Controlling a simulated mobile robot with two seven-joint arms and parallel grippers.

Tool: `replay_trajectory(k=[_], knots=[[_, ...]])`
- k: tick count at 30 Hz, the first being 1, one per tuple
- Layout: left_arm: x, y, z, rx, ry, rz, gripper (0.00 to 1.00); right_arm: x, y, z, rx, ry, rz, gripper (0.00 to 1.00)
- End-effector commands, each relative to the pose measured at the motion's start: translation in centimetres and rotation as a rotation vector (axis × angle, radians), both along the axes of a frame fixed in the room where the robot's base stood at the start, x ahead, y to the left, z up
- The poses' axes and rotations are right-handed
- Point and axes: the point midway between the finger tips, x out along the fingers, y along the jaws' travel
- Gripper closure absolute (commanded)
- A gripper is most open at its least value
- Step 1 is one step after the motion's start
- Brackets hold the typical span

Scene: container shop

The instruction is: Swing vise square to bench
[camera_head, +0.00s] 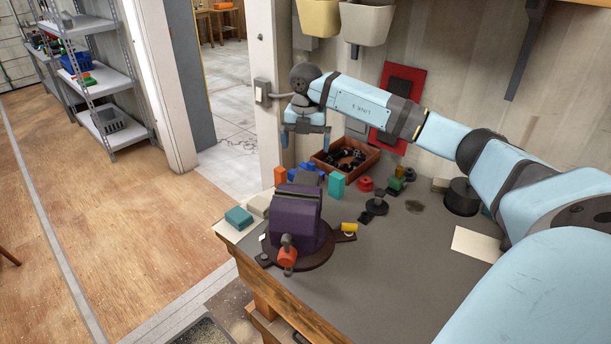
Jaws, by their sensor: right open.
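The purple vise (296,213) sits on a round dark base (312,255) near the left front corner of the grey-topped bench (400,285). An orange-red handle (287,259) shows at its front, and a yellow piece (349,227) lies at the right edge of the base. I cannot tell exactly how far the vise is turned from the bench edge. My right gripper (306,143) is open and empty, fingers pointing down, above and behind the vise and apart from it. My left gripper is out of view.
A brown tray (318,160) of dark parts stands at the back of the bench. A teal block (337,185), a red round piece (365,184) and a black stand (377,205) are right of the vise. A teal box (238,218) is left. The bench front is clear.

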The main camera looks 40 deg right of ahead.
Motion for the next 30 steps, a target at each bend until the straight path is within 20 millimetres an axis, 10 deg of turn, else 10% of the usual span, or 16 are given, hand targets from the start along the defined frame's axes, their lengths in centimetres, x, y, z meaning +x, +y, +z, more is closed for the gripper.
replay_trajectory(k=[15, 30], knots=[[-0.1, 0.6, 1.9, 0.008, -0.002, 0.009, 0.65, -0.1, 0.0, -10.1, 0.001, 0.004, 0.000, 0.00], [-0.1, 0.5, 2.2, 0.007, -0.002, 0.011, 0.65, 0.0, 0.0, -12.2, 0.001, 0.001, 0.001, 0.00]])
